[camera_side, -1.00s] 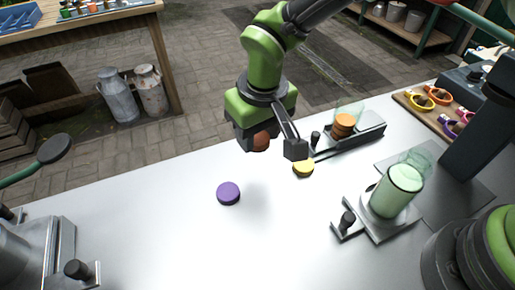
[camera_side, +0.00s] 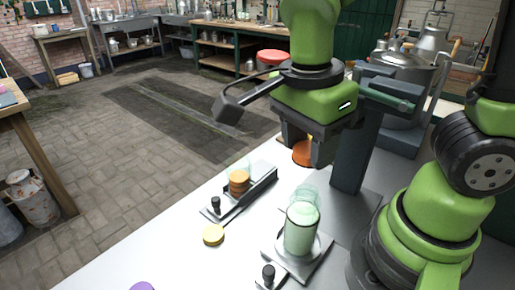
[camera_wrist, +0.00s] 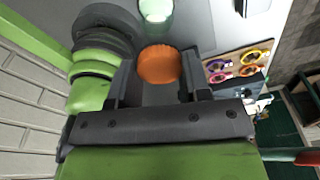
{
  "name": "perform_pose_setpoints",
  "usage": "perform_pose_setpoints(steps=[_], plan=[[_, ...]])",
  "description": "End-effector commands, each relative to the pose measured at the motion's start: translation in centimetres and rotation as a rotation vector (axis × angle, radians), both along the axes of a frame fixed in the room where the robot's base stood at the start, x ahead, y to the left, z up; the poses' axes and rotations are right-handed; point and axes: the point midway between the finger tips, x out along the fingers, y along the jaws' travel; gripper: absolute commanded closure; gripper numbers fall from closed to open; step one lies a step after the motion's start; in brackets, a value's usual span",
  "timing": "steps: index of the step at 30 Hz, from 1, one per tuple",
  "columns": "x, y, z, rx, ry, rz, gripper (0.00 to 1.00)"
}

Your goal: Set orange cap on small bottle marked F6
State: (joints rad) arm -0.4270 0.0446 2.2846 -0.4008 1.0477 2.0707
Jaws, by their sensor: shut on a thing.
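My gripper (camera_side: 308,148) is shut on an orange cap (camera_side: 301,155) and holds it raised in front of a dark upright post. In the wrist view the cap (camera_wrist: 158,66) sits between the two fingers. A clear container with orange-brown contents (camera_side: 238,183) stands in a dark holder, left of and below my gripper. A larger bottle with pale green contents (camera_side: 301,232) stands in a metal holder below my gripper; green glass (camera_wrist: 157,10) shows at the top of the wrist view. No F6 marking is readable, so I cannot tell which bottle bears it.
A yellow cap (camera_side: 213,235) and a purple cap (camera_side: 142,286) lie on the white table (camera_side: 190,262). The dark post (camera_side: 357,150) stands close to the right of my gripper. Coloured rings on a board (camera_wrist: 240,62) show at right in the wrist view.

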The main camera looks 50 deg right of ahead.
Motion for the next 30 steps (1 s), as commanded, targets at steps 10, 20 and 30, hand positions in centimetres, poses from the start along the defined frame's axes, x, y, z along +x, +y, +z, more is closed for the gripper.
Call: perform_pose_setpoints(steps=[10,20,30], plan=[[-0.7,-0.4,-2.1,-0.001,0.003,-0.058,0.78],[-0.6,-0.4,-3.9,0.001,0.000,-0.054,0.78],[-0.5,-0.3,-3.9,0.002,-0.001,-0.054,0.78]])
